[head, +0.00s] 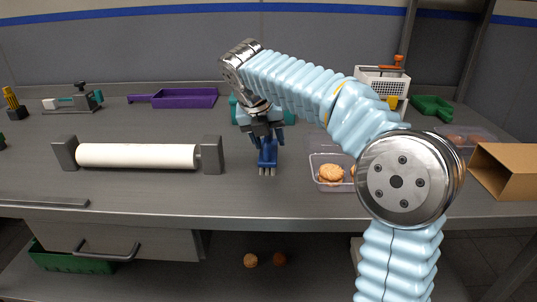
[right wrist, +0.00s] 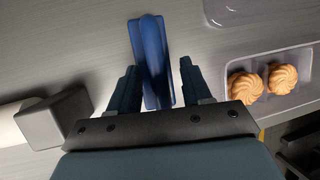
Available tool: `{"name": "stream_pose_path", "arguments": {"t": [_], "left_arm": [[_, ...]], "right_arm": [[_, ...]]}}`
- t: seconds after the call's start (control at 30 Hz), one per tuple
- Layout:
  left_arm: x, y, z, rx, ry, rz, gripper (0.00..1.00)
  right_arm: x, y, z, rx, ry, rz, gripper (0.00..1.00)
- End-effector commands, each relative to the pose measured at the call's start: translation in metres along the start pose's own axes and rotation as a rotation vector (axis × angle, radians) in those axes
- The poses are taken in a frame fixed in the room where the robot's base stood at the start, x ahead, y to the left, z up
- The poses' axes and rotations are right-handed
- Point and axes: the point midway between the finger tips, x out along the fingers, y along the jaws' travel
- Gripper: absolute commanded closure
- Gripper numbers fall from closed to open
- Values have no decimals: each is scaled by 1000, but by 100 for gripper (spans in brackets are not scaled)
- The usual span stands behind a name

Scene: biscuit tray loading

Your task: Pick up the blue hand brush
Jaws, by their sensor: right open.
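The blue hand brush (head: 267,157) lies on the grey table near the middle, just below my right gripper (head: 264,137) in the head view. In the right wrist view the brush (right wrist: 150,58) runs lengthwise between the two fingers of my right gripper (right wrist: 158,85). The fingers are open, with a gap on both sides of the brush. The gripper hides part of the brush in the head view. My left gripper is not in view.
A white roller (head: 137,156) in grey holders stands left of the brush. A clear tray (head: 318,180) with biscuits (head: 331,174) is to the right, partly behind my arm. A purple tray (head: 185,98) lies behind. A cardboard box (head: 503,172) is far right.

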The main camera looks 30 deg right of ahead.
Motion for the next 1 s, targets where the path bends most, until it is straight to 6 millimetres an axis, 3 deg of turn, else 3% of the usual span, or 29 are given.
{"name": "stream_pose_path", "arguments": {"t": [0.07, 0.37, 0.8, 1.0], "left_arm": [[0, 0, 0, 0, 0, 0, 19], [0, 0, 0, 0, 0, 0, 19], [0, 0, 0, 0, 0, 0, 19], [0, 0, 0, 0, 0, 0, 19]], "right_arm": [[0, 0, 0, 0, 0, 0, 53], [0, 0, 0, 0, 0, 0, 99], [-2, 0, 1, 0, -1, 0, 100], [-17, -3, 7, 1, -2, 2, 100]]}}
